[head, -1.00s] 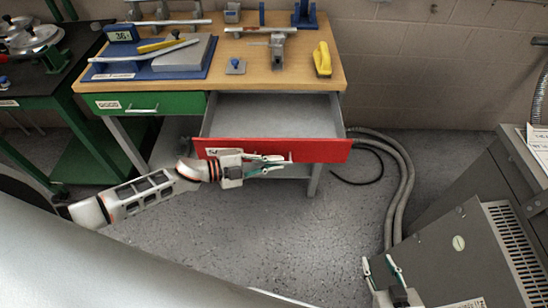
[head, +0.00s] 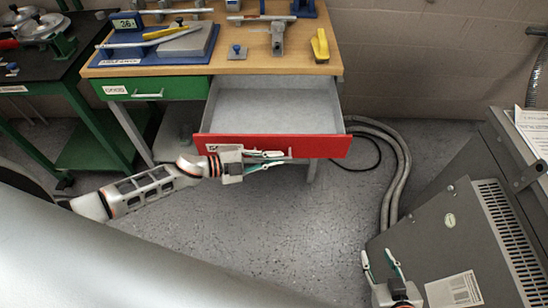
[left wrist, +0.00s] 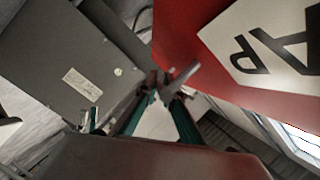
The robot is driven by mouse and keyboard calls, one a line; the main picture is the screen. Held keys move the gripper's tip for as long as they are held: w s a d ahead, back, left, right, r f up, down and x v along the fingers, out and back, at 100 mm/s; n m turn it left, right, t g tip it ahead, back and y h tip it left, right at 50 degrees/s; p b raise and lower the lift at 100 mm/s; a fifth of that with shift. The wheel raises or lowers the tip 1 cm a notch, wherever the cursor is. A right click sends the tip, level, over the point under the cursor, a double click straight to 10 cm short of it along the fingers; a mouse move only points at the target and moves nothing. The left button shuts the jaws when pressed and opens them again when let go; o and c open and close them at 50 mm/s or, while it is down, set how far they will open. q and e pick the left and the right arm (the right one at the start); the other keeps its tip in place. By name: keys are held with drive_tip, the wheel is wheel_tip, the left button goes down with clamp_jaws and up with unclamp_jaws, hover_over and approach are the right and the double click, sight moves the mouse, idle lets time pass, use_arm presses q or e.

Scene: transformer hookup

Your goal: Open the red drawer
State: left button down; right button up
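The red drawer (head: 310,147) under the wooden workbench is pulled well out, and its grey, empty inside shows. Its front also shows in the left wrist view (left wrist: 220,35), with part of a white label. My left gripper (head: 283,158) is at the front of the drawer, its fingers closed around the drawer handle (left wrist: 182,76), which they partly hide. My right gripper (head: 381,259) is at the lower right, away from the drawer, with its fingers apart and nothing between them.
A closed green drawer (head: 150,88) sits left of the red one. Tools lie on the wooden benchtop (head: 215,69). Grey hoses (head: 398,170) run along the floor, and a grey cabinet (head: 440,235) stands at the right. Floor before the drawer is clear.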

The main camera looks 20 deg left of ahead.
use_arm(q)
drive_tip(key=c, duration=2.2)
unclamp_jaws()
drive_tip(key=shift+o, duration=0.2)
drive_tip(key=v, duration=1.2)
